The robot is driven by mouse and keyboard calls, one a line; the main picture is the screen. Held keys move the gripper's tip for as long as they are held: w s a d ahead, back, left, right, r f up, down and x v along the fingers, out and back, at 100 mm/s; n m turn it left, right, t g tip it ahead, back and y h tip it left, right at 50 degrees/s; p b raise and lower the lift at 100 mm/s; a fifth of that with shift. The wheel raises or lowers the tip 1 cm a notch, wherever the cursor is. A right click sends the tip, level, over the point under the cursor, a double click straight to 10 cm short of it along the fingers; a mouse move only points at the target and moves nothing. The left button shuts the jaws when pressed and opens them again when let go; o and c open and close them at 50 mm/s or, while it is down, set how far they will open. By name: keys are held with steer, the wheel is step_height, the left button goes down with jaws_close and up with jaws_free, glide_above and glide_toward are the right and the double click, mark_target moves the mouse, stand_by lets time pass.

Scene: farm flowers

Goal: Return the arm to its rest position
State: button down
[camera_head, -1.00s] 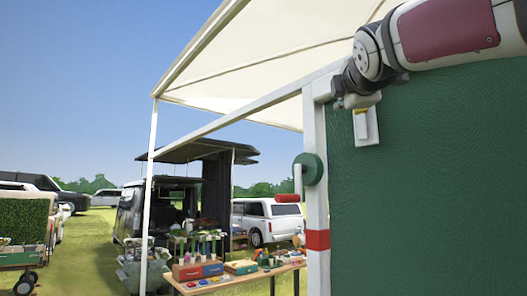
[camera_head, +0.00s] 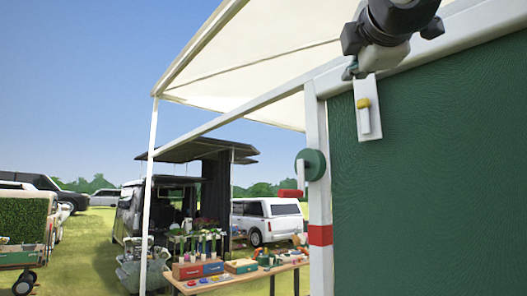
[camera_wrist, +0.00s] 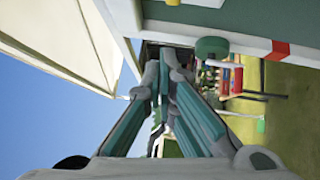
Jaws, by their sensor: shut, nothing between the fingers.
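My gripper (camera_head: 351,72) is high at the upper right of the head view, in front of the top edge of the green panel (camera_head: 450,150) and just above a white plate with a yellow knob (camera_head: 364,103). Part of my arm behind it runs out of the top of the picture. In the wrist view, the two long fingers of my gripper (camera_wrist: 164,72) run together toward their tips, shut with nothing held. The head view shows the gripper nearly end-on, so its fingertips are hard to make out there.
A white post with a red band (camera_head: 320,235) carries a green round reel (camera_head: 312,164) with a red-ended handle. A cream awning (camera_head: 270,60) spans overhead. A table (camera_head: 250,280) with flower goods stands beyond.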

stand_by(0.4)
step_height(320, 180, down, 25)
steer(key=s+d+m+g+y, duration=0.1)
steer(key=s+d+m+g, duration=0.1)
steer(key=m+g, duration=0.5)
steer(key=s+a+f+m+g+y, duration=0.1)
steer(key=s+f+m+g, duration=0.2)
steer(key=f, duration=1.1)
steer(key=s+a+f+m+g+y, duration=0.1)
steer(key=s+f+m+g, duration=0.2)
steer(key=s+f+m, duration=0.4)
steer(key=s+f, duration=0.5)
steer(key=f, duration=0.2)
steer(key=shift+g, duration=0.4)
